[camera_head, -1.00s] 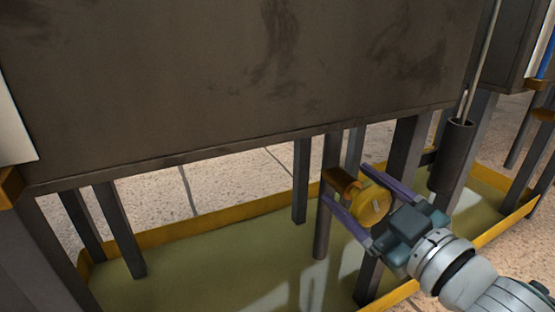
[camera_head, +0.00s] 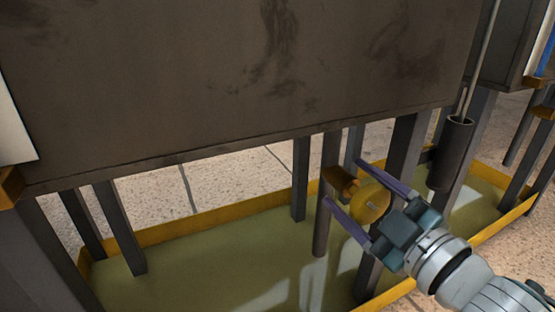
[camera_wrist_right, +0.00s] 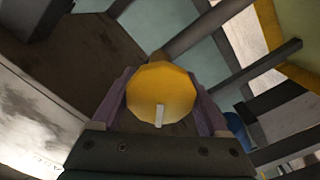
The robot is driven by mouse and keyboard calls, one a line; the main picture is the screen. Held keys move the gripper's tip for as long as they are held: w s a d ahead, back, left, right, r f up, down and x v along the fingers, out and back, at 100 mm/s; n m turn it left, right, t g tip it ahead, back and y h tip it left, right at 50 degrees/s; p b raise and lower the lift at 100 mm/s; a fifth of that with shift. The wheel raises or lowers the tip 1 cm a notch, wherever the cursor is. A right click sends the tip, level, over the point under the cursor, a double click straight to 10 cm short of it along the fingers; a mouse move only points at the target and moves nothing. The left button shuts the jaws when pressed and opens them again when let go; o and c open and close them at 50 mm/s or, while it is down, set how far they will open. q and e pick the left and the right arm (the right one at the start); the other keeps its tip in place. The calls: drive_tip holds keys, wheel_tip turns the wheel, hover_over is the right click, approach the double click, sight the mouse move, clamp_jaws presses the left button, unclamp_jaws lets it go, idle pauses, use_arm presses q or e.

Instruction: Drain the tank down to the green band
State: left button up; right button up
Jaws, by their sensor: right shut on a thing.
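The tank (camera_head: 230,80) is a large dark, stained box on grey legs. A yellow round valve knob (camera_head: 371,203) sits on a brass-coloured fitting under the tank's right part, by a vertical pipe (camera_head: 322,220). My right gripper (camera_head: 348,182) is shut on the knob, one purple finger on each side. In the right wrist view the knob (camera_wrist_right: 161,92) faces the camera, with a pale mark pointing toward the picture's bottom. A white panel (camera_head: 14,125) shows at the left edge, but no green band is visible on it. My left gripper is out of view.
A yellow-rimmed catch tray (camera_head: 215,212) with greenish liquid lies under the tank. A dark cylindrical holder (camera_head: 452,155) with thin rods stands right of the knob. Another rack with a blue strip (camera_head: 544,55) is at the far right.

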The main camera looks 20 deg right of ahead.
sight(374, 208)
drive_tip(key=o, duration=1.3)
drive_tip(key=shift+c, duration=0.2)
drive_tip(key=s+p, duration=0.1)
drive_tip(key=s, duration=0.2)
drive_tip(key=s+p, duration=0.1)
drive_tip(key=s, duration=0.2)
drive_tip(key=s+p, duration=0.1)
drive_tip(key=s, duration=0.2)
drive_tip(key=shift+d, duration=0.35)
drive_tip(key=shift+s, duration=0.45)
